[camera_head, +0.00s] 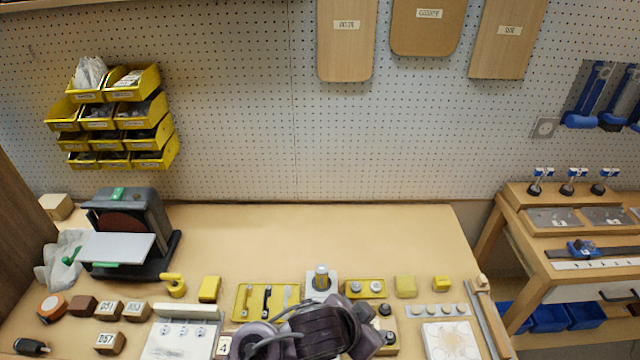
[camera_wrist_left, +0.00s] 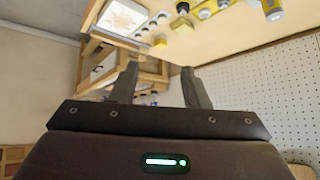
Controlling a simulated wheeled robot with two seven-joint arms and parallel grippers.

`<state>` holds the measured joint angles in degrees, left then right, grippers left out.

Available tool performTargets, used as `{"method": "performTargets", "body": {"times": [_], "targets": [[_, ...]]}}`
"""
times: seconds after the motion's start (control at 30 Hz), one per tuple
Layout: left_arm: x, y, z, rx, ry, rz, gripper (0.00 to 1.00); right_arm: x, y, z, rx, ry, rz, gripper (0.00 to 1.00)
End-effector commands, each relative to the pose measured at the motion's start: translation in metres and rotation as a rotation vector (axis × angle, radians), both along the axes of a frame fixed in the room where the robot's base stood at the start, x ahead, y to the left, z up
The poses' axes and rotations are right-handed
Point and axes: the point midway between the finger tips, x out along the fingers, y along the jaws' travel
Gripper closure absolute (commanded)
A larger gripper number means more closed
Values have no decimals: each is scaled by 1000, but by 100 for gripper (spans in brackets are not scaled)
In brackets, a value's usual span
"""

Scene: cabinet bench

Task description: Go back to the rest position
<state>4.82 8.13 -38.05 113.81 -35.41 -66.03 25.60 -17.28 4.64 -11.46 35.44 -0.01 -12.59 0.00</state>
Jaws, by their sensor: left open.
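My left gripper (camera_wrist_left: 160,82) is open in the left wrist view, with its two fingers apart and nothing between them. In the head view the dark hand and wrist of my left arm (camera_head: 312,332) show at the bottom centre, over the front part of the workbench (camera_head: 330,235). They hide part of the things on the bench there. The fingertips are hard to make out in the head view. My right gripper is not in view.
A disc sander (camera_head: 125,235) stands at the left of the bench, with wooden blocks (camera_head: 108,343) before it. A yellow tray (camera_head: 240,302) and small yellow parts line the middle. The back centre is clear. A side table (camera_head: 560,230) stands at right.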

Motion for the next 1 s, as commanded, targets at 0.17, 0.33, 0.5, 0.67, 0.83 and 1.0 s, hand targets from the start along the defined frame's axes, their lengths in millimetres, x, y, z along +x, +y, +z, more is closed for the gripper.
{"method": "performTargets", "body": {"times": [0.17,0.33,0.5,0.67,0.83,1.0], "targets": [[-6,107,-4,32,117,332,58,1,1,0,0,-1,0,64],[-28,178,-12,85,211,512,58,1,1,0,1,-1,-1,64],[-53,226,-15,129,288,629,58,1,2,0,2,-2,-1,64],[-78,263,-16,166,351,717,58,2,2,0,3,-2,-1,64],[-90,283,-37,194,397,762,58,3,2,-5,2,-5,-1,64],[-81,281,-84,199,409,759,58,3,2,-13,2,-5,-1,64]]}}
